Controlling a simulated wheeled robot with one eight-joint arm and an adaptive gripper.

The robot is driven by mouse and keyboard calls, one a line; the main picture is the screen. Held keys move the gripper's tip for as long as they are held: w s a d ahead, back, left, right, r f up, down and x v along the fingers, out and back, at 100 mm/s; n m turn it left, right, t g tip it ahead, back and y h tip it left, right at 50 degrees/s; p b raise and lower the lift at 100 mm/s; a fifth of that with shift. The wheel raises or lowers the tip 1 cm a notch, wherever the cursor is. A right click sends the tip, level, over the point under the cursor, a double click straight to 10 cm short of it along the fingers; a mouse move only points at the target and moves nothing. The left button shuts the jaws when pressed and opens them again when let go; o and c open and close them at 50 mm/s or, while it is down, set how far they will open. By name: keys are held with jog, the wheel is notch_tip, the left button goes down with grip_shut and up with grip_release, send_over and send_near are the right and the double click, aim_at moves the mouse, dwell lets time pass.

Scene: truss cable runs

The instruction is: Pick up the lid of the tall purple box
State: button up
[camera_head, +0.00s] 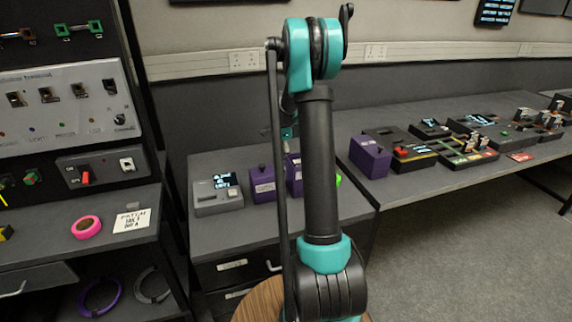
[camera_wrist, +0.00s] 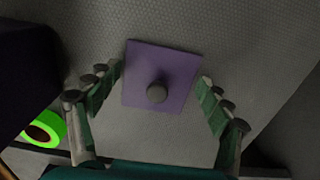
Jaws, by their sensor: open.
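A square purple lid (camera_wrist: 175,65) with a round dark knob (camera_wrist: 157,92) shows in the middle of the wrist view. My gripper (camera_wrist: 161,76) is open, with one finger on each side of the lid and knob. Nothing is visibly clamped. In the head view, a purple box (camera_head: 294,175) is partly hidden behind my arm. A labelled purple box (camera_head: 262,184) stands beside it to the left. My gripper is mostly hidden behind my arm there.
A bright green roll (camera_wrist: 42,129) lies at the lower left of the wrist view, near a dark block (camera_wrist: 25,75). A grey device with a screen (camera_head: 217,194) stands left of the boxes. Several electronic modules (camera_head: 455,143) crowd the right desk. A pink roll (camera_head: 86,227) lies on the left shelf.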

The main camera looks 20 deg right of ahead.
jog(key=shift+s, duration=0.1)
jog(key=c, duration=1.4)
jog(key=shift+c, duration=0.6)
